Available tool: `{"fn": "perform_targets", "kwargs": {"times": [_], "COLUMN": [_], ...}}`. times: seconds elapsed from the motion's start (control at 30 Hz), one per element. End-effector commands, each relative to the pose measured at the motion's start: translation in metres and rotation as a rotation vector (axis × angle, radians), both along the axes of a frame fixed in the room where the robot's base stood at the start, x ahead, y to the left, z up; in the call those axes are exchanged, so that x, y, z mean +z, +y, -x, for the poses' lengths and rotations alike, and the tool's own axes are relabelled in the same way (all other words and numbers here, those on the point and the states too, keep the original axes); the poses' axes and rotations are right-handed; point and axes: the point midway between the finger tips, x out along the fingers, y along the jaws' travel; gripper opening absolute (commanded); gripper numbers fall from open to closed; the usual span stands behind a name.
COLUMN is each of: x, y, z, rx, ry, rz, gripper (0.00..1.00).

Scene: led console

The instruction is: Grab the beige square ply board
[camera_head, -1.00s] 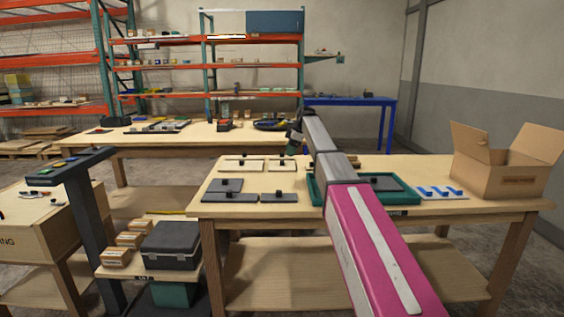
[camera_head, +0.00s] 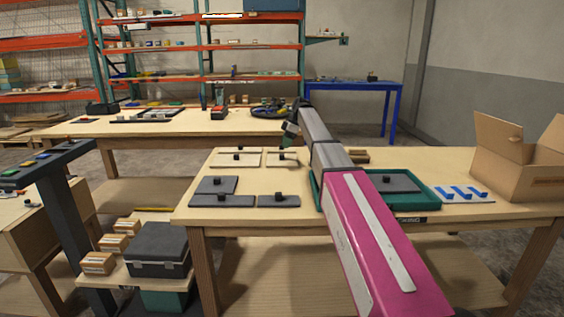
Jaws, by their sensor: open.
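Two beige boards with dark knobs lie at the back left of the near workbench. The right one (camera_head: 274,161) is shorter and looks nearer to square; the left one (camera_head: 226,163) is wider. My gripper (camera_head: 286,145) is at the end of my arm, just above and slightly behind the right beige board's knob in the picture. It is open and small in view, with its fingers hard to make out. It seems to hold nothing. I cannot tell the exact gap to the knob.
Several grey boards with knobs (camera_head: 211,187) lie in front of the beige ones. A green tray (camera_head: 428,204) with a grey board is partly behind my arm. Blue pieces (camera_head: 466,193) and an open cardboard box (camera_head: 505,168) are at the right. The workbench (camera_head: 300,219) has bare wood along its front.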

Motion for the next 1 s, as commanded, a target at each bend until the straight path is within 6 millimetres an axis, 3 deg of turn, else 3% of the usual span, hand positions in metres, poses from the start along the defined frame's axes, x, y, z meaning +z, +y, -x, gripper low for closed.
{"fn": "perform_targets", "kwargs": {"times": [0.27,0.57,0.83,1.0], "x": [-0.020,-0.057,-0.061,-0.061], "y": [0.005,0.015,0.017,0.017], "z": [0.000,0.001,0.000,0.000], "rx": [0.000,0.000,0.000,0.000], "ry": [0.000,0.000,-0.001,-0.001], "rz": [0.000,0.000,0.000,0.000], "gripper": [0.56,0.56,0.56,0.01]}}
